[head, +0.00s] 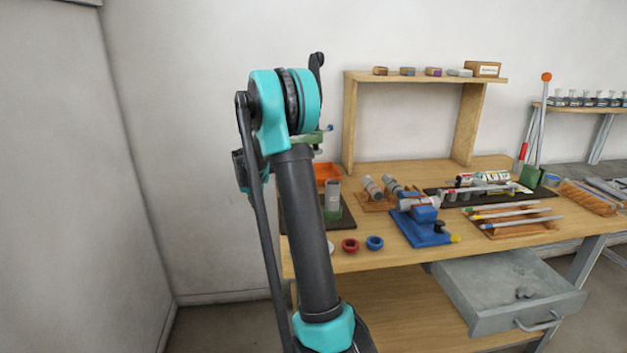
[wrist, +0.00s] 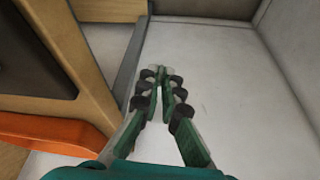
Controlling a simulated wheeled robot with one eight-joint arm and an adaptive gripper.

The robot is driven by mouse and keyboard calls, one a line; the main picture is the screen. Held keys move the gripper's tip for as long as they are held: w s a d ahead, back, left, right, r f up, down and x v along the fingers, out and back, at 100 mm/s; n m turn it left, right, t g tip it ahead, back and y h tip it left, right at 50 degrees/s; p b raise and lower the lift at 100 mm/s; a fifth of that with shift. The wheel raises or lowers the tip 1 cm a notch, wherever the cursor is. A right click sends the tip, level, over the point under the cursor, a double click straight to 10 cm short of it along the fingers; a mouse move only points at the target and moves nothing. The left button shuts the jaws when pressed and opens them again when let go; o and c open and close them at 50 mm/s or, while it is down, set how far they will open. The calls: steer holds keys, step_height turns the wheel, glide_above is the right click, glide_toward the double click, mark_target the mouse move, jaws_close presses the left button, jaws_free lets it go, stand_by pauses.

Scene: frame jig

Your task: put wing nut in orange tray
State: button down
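The orange tray (head: 327,171) sits at the back left of the workbench, partly hidden behind my arm. An orange edge, likely the same tray, shows at the lower left of the wrist view (wrist: 58,132). Small dark grey pieces (head: 524,292) lie in the open drawer; one may be the wing nut, but they are too small to tell. My gripper (wrist: 159,73) has its green fingers converging, tips together, with nothing visible between them. In the head view it is mostly hidden behind my arm, near the wall above the tray.
The grey drawer (head: 479,306) is pulled out at the bench's front right. A blue vise (head: 424,228), red ring (head: 350,246), blue ring (head: 375,243) and grey cylinders (head: 372,188) stand on the bench (head: 390,259). A wooden shelf (head: 425,79) rises behind. The drawer's floor is mostly clear.

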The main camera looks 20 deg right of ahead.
steer(key=w+d+r+m+g+h, duration=0.2)
steer(key=w+d+r+m, duration=0.6)
steer(key=w+d+r, duration=0.4)
steer(key=s+d+r+m+g, duration=0.2)
steer(key=d+r+m, duration=0.15)
steer(key=r, duration=0.35)
steer(key=s+d+r+m+g, duration=0.1)
steer(key=d+r+m, duration=0.25)
steer(key=r, duration=0.25)
steer(key=f, duration=1.2)
steer(key=a+f, duration=0.1)
steer(key=f, duration=0.6)
steer(key=shift+s, duration=0.1)
steer(key=c, duration=2.1)
jaws_free()
steer(key=shift+f, duration=0.1)
steer(key=o, duration=0.4)
